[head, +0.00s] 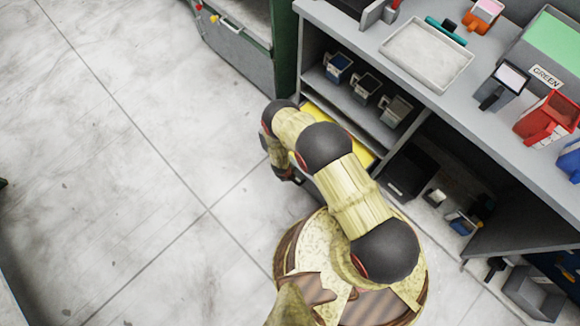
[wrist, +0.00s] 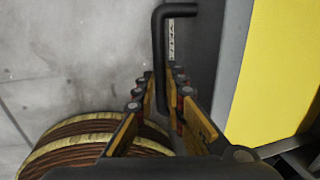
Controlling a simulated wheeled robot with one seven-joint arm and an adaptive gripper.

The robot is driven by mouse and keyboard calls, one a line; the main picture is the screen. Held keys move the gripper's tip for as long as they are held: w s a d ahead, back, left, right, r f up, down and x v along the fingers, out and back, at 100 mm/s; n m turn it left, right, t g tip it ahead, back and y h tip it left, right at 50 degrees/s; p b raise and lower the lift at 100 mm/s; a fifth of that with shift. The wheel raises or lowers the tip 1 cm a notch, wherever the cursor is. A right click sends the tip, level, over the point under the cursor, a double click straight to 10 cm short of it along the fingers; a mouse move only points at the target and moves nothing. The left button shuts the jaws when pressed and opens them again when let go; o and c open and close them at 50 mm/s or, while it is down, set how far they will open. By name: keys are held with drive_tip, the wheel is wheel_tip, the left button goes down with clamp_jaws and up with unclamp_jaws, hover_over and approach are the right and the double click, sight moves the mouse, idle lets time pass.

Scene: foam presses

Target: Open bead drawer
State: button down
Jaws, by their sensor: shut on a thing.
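The bead drawer shows in the head view as a yellow strip (head: 345,132) below the shelf with the bins, largely hidden behind my arm. In the wrist view its yellow surface (wrist: 275,70) fills the right side, behind a grey front edge. The drawer appears to stand partly out from the cabinet; how far is unclear. A black bar handle (wrist: 159,45) runs down between my fingers. My gripper (wrist: 165,88) is shut on this handle. In the head view my gripper (head: 287,174) is small and partly hidden beside the drawer front.
Several small bins (head: 366,87) stand on the shelf above the drawer. A white tray (head: 427,55) and red bin (head: 549,117) sit on the worktop. A black box (head: 409,172) lies in the lower compartment. The floor (head: 130,150) to the left is clear.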

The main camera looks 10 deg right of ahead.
drive_tip(key=c, duration=1.8)
unclamp_jaws()
drive_tip(key=shift+c, duration=0.2)
wheel_tip(320, 180, up, 12)
drive_tip(key=s+a, duration=0.1)
drive_tip(key=a, duration=0.1)
drive_tip(key=shift+s+f, duration=0.15)
drive_tip(key=shift+s, duration=0.05)
